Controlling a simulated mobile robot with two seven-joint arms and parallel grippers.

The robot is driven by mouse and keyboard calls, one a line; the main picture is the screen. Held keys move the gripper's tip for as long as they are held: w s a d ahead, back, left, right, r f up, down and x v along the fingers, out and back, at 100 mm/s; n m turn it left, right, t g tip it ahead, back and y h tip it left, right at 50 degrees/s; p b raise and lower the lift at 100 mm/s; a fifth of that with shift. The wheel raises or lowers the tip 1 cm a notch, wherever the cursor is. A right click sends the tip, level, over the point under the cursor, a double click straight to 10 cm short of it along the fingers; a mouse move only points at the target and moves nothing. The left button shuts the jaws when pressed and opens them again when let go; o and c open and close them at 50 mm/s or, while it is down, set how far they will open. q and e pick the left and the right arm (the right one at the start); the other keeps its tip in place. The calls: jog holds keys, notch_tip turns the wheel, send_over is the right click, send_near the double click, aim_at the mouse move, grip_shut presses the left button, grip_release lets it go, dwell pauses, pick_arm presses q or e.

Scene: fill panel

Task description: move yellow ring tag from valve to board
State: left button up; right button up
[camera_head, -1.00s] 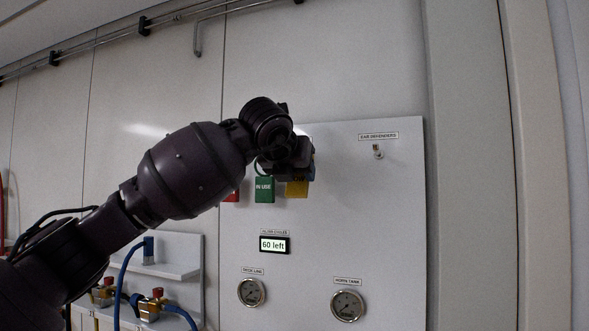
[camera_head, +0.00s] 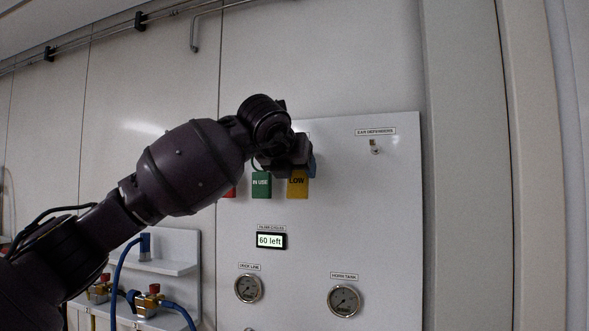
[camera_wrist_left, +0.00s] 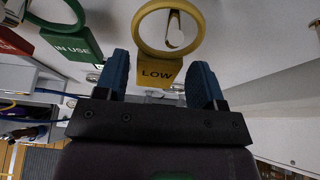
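The yellow ring tag (camera_head: 298,184), marked LOW, hangs on the white board (camera_head: 390,230), to the right of the green IN USE tag (camera_head: 261,184). In the left wrist view its yellow ring (camera_wrist_left: 141,28) is around a peg (camera_wrist_left: 176,30), and its plate (camera_wrist_left: 157,72) is between my blue finger pads. My left gripper (camera_head: 296,158) is at the upper part of the tag in the head view, hiding the ring there. It is open, with gaps showing on both sides of the plate. My right gripper is not in view. The valve cannot be made out for certain.
A red tag (camera_head: 230,191) hangs left of the green one. Below are a "60 left" display (camera_head: 270,241) and two gauges (camera_head: 248,289). An empty-looking hook (camera_head: 375,147) is at upper right. A shelf (camera_head: 170,262) with blue hoses stands at lower left.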

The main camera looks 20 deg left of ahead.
pick_arm(q)
jog(key=shift+o, duration=1)
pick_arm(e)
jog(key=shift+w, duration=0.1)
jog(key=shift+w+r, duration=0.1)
pick_arm(q)
jog(key=shift+s, duration=0.1)
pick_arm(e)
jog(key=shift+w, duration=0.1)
